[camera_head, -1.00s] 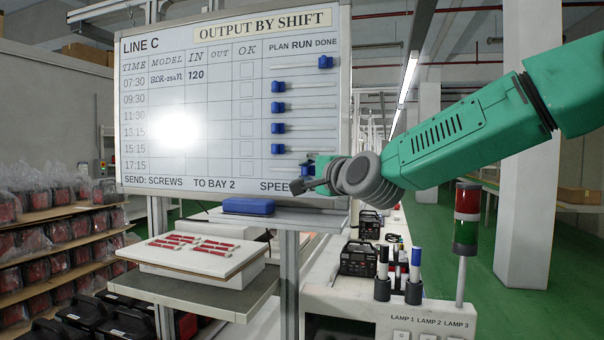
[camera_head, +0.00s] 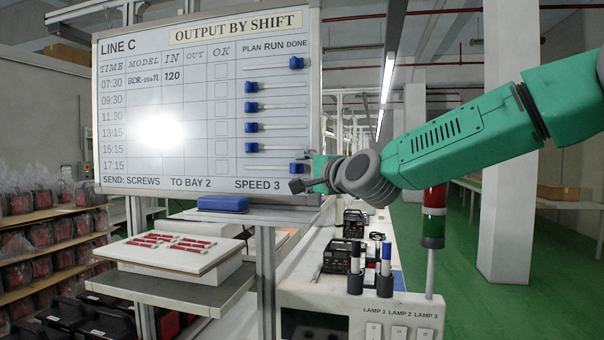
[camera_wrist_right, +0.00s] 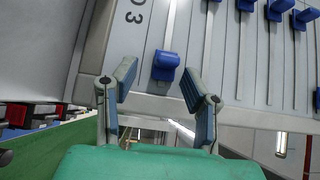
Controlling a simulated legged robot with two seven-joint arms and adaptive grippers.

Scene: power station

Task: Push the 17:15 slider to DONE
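The board (camera_head: 150,180) shows in the head view with the slots under PLAN, RUN and DONE. The blue 17:15 slider (camera_head: 297,168) is in the lowest slot, under DONE, about in line with the 07:30 slider (camera_head: 296,63). My right gripper (camera_head: 302,183) is at the board's lower right corner, just below the 17:15 slider. In the right wrist view the slider (camera_wrist_right: 165,66) lies between the two spread fingers of my right gripper (camera_wrist_right: 157,70), nearer the right finger, with gaps visible. Contact cannot be told. My left gripper is not in view.
Several other blue sliders (camera_head: 251,128) stand at the PLAN side. A blue eraser (camera_head: 222,203) lies on the ledge below the board. A lamp box (camera_head: 365,300) with marker pens and a red-green signal light (camera_head: 434,215) stands below my right arm.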

